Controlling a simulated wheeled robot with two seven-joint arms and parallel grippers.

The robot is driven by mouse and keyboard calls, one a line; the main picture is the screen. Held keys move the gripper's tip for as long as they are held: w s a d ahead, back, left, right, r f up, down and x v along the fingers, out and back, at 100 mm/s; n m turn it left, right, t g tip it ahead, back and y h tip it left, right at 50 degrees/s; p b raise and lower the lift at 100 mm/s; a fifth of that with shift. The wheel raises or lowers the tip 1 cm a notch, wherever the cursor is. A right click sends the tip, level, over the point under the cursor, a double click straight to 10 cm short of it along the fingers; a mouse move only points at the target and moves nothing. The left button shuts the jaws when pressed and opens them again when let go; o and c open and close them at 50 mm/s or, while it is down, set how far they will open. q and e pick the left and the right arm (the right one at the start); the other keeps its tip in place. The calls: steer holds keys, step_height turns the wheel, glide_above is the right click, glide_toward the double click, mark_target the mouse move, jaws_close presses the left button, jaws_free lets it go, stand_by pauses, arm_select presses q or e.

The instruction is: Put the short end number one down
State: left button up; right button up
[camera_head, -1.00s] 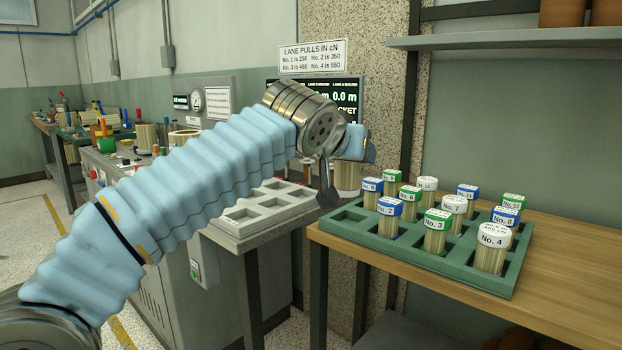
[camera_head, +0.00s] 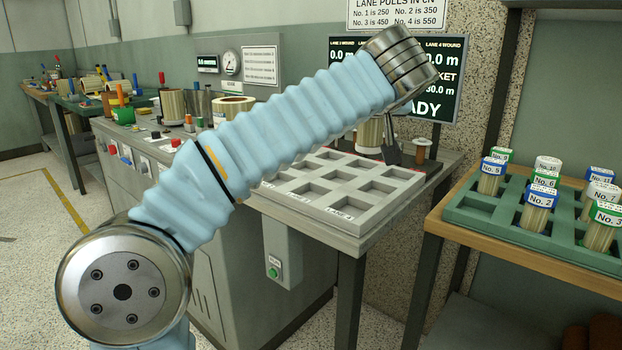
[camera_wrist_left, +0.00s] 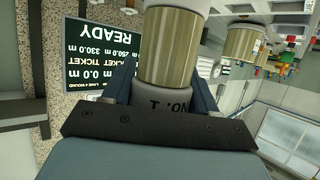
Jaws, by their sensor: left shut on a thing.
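My left gripper (camera_wrist_left: 165,85) is shut on a cream-and-tan bundle, the short end number one (camera_wrist_left: 168,48), in the left wrist view. Its pale cap carries a label that appears upside down and seems to read No. 1. In the head view my left wrist reaches over the back of a grey tray (camera_head: 345,222), and my forearm hides most of the gripper. The visible tray compartments are empty, with lane labels along the front edge. A cream bundle (camera_head: 370,134) shows behind the tray; I cannot tell whether it is the held one. My right gripper is out of view.
A green rack (camera_head: 476,226) on the wooden bench at right holds several numbered bundles, including No. 2 (camera_head: 538,212) and No. 3 (camera_head: 602,230). A screen (camera_head: 437,88) reading READY stands behind my wrist. A brown spool (camera_head: 424,148) stands behind the tray.

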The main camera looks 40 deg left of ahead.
arm_select(q)
steer(key=w+a+f, duration=0.3)
steer(key=f, duration=0.1)
steer(key=w+a+f, duration=0.3)
steer(key=a+f, duration=0.1)
steer(key=w+a+f+p, duration=0.1)
steer(key=w+a+f, duration=0.2)
steer(key=a+f, duration=0.1)
steer(key=shift+w+f, duration=0.1)
steer(key=shift+f, duration=0.35)
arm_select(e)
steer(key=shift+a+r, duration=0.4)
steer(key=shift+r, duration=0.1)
arm_select(q)
steer(key=shift+f+b, duration=0.2)
steer(key=shift+b, duration=0.15)
steer(key=o, duration=1.1)
steer(key=shift+r, duration=0.1)
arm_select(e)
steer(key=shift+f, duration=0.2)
